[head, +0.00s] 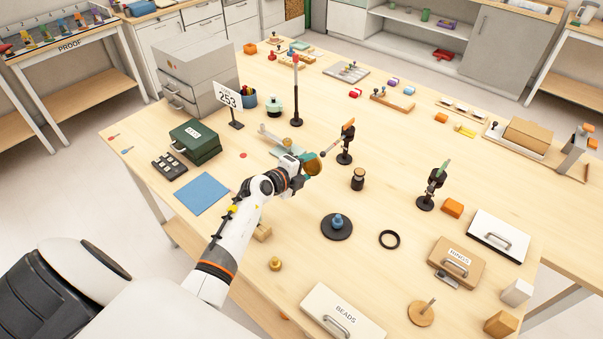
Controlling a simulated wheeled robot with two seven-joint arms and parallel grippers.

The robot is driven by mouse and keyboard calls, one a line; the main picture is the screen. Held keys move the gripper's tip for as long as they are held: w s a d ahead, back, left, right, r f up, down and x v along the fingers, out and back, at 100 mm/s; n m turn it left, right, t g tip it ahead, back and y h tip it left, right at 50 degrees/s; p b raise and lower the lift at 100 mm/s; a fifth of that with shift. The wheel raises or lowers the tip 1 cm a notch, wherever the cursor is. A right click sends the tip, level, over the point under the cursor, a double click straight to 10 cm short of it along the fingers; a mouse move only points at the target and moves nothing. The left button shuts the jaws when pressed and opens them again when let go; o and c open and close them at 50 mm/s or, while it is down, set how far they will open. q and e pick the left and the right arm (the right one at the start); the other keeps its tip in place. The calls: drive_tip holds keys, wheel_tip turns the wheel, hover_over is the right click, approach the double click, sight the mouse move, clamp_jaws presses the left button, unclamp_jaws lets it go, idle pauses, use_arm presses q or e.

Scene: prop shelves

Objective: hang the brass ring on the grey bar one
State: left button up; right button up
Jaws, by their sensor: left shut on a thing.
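My left gripper (304,166) is near the middle of the table, shut on the brass ring (315,163), a small gold-brown round thing at its tip. Fingers and ring overlap, so the ring's hole cannot be made out. Just right of the ring is a dark stand with an orange block at its top and a slanted grey bar (333,145). The bar's lower-left end comes close to the ring in the picture. I cannot tell whether they touch. A second dark stand with a green bar (443,168) is farther right. My right gripper is not in view.
A black jar (358,179), a dark disc with a blue knob (337,226) and a black ring (389,239) lie right of my arm. A tall post (296,95) stands behind the gripper. A green case (195,142) is left.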

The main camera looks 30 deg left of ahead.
sight(321, 156)
use_arm(q)
drive_tip(key=shift+w+d+b, duration=0.2)
drive_tip(key=shift+w+b, duration=0.75)
drive_tip(key=shift+w, duration=0.3)
drive_tip(key=shift+w+d+b, duration=0.15)
drive_tip(key=shift+w+b, duration=0.75)
drive_tip(key=shift+w, duration=0.3)
drive_tip(key=shift+w+d+b, duration=0.2)
drive_tip(key=shift+w+b, duration=0.75)
drive_tip(key=shift+w, duration=0.3)
drive_tip(key=shift+f+p, duration=0.15)
drive_tip(key=shift+p, duration=0.15)
drive_tip(key=shift+s+f, duration=0.1)
drive_tip(key=o, duration=1)
drive_tip(key=shift+s, duration=0.1)
